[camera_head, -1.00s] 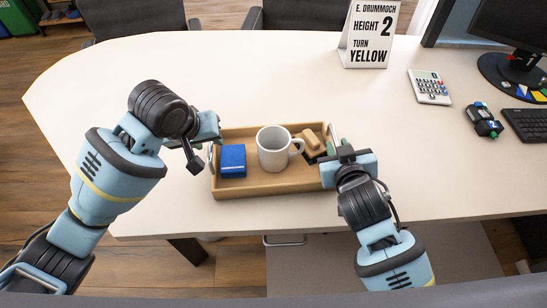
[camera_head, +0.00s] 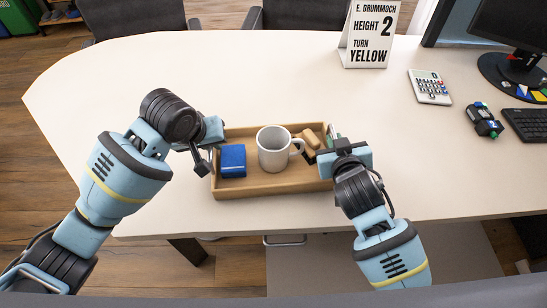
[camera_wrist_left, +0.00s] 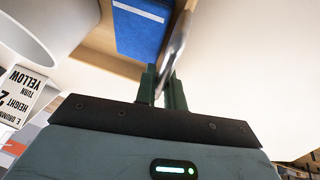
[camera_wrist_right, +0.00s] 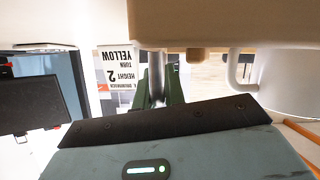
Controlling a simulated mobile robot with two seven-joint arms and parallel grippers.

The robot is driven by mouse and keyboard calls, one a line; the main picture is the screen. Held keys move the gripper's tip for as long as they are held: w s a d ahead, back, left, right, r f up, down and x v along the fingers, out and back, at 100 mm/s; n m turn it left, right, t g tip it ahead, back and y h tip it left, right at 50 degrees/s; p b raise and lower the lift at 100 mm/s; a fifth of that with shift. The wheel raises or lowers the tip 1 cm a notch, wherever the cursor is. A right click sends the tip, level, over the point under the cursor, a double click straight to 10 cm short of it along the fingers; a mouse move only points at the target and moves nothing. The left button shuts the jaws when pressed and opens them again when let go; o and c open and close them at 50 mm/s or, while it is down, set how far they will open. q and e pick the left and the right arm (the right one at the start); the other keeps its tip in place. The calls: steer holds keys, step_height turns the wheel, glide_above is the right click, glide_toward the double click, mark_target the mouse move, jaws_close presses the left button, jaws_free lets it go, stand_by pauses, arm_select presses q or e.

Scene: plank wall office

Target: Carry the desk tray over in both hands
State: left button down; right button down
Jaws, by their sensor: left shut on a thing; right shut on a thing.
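The wooden desk tray (camera_head: 270,190) is on the white desk near its front edge; I cannot tell whether it rests fully on the top. It holds a blue box (camera_head: 232,161) at left, a white mug (camera_head: 273,150) in the middle, and a tan block (camera_head: 311,139) at right. My left gripper (camera_head: 212,153) is shut on the tray's left metal handle (camera_wrist_left: 177,45). My right gripper (camera_head: 333,150) is shut on the right handle (camera_wrist_right: 156,75), its fingers partly hidden by the wrist in the head view.
A sign (camera_head: 368,34) stands at the back. A calculator (camera_head: 430,87), a dark gadget (camera_head: 484,120), a keyboard (camera_head: 525,125) and a monitor (camera_head: 510,40) are at right. The desk (camera_head: 110,100) is clear left of and behind the tray. Chairs stand beyond it.

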arm_select(q)
steer(key=shift+w+r, duration=0.1)
steer(key=shift+r, duration=0.1)
arm_select(e)
steer(key=shift+r, duration=0.2)
